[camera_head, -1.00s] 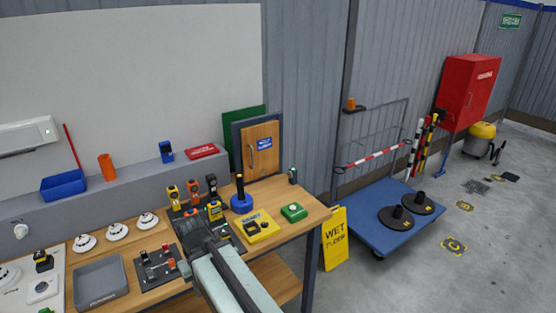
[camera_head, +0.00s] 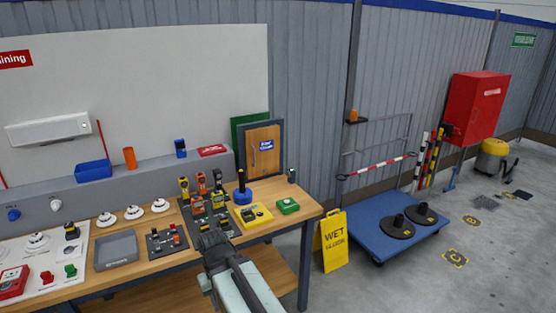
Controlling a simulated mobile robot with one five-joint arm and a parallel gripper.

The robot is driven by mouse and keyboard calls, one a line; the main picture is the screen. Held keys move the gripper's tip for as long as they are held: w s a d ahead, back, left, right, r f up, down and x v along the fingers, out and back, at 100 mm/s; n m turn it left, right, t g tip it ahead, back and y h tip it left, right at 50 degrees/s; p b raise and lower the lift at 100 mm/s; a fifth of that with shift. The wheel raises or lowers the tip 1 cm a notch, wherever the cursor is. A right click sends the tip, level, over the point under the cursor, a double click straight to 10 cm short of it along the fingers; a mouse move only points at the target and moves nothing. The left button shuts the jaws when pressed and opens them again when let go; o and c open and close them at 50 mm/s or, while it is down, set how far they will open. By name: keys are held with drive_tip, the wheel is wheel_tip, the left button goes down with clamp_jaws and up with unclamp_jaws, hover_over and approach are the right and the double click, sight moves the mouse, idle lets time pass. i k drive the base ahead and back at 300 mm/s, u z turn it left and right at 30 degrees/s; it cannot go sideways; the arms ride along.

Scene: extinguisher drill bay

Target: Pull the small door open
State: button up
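The small door (camera_head: 264,150) is a wooden panel in a dark frame, standing at the back right end of the workbench (camera_head: 310,208). It looks shut. It has a vertical handle at its left side and a blue and white label. My gripper (camera_head: 208,232) is low over the front edge of the bench, in front of and left of the door and well apart from it. Its fingers are too small and dark to tell whether they are open or shut.
Several yellow and orange devices (camera_head: 200,183), a blue holder with a black post (camera_head: 242,191), a yellow box (camera_head: 253,215) and a green box (camera_head: 288,205) stand between my gripper and the door. A yellow wet-floor sign (camera_head: 333,242) and blue trolley (camera_head: 375,213) are to the right.

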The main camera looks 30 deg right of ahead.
sight(262, 144)
drive_tip(key=u, duration=0.2)
drive_tip(key=i, duration=0.9)
drive_tip(key=z, duration=0.2)
drive_tip(key=k, duration=0.8)
drive_tip(key=u, duration=0.15)
drive_tip(key=i, duration=0.35)
